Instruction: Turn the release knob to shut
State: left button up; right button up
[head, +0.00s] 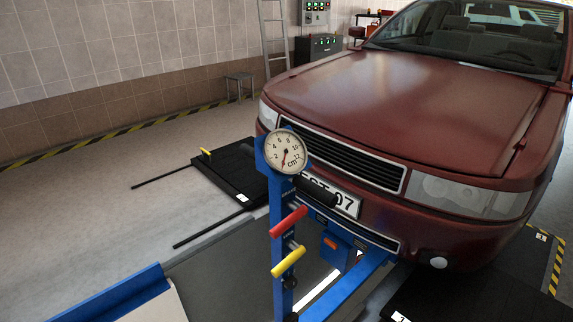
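The blue jack column (278,245) stands in front of the red car. A round white gauge (286,151) marked in cm sits at its top, with a red needle. A black grip (316,192), a red handle (288,222) and a yellow handle (288,261) stick out from the column. A dark round knob (289,283) shows below the yellow handle, and another dark piece (291,317) is cut by the lower edge. I cannot tell which one is the release knob or how it is turned. Neither gripper is in view.
The red car (410,100) fills the right side. A blue rail (110,297) is at lower left. A stool (239,82) and ladder (273,40) stand behind.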

aim_at(290, 284)
jog(key=k, duration=0.5)
jog(key=z, duration=1.1)
jog(key=i, duration=0.65)
jog(key=u, duration=0.35)
